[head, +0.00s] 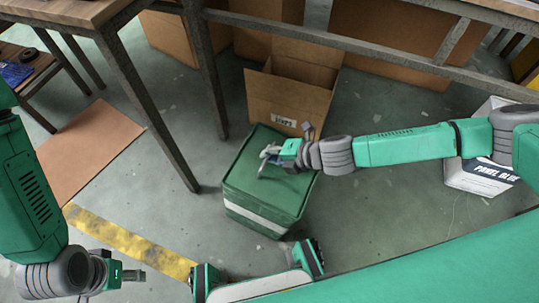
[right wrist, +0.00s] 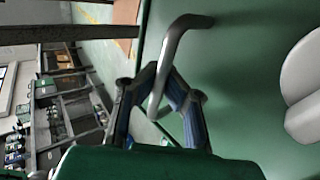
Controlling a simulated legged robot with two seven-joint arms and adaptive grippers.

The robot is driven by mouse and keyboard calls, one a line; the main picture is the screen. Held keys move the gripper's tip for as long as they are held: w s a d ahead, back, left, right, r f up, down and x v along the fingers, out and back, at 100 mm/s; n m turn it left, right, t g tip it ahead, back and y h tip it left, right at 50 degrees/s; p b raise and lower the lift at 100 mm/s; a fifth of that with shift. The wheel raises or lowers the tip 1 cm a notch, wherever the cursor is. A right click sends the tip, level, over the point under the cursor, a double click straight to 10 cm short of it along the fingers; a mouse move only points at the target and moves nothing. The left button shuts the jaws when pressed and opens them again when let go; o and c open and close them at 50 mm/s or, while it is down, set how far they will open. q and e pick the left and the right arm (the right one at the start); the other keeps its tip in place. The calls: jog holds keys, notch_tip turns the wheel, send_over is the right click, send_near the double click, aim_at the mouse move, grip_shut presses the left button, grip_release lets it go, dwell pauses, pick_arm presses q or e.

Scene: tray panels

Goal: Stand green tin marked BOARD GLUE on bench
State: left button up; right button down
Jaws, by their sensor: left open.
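The green tin (head: 245,188), with a white band low on its side, is below the middle of the head view. I read no BOARD GLUE lettering on it. My right gripper (head: 275,158) is at its top, shut on the grey bar handle (right wrist: 175,45); the right wrist view shows the fingers (right wrist: 160,92) closing around the bar. I cannot tell whether the tin rests on the floor or hangs just above it. My left gripper (head: 138,275) is open and empty, low at the left, apart from the tin. A wooden bench top (head: 70,10) shows at the upper left.
An open cardboard box (head: 285,100) stands just behind the tin. Bench legs (head: 150,110) stand left of the tin. A brown mat (head: 90,145) and yellow floor stripe (head: 125,240) lie at the left.

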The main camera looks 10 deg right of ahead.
jog(key=shift+s+d+f, duration=0.2)
jog(key=shift+d+f, duration=0.15)
jog(key=shift+f, duration=0.3)
jog(key=shift+d+f+h, duration=0.1)
jog(key=shift+f+h, duration=0.2)
jog(key=shift+f, duration=0.4)
jog(key=c, duration=1.6)
grip_release()
jog(key=shift+c, duration=0.2)
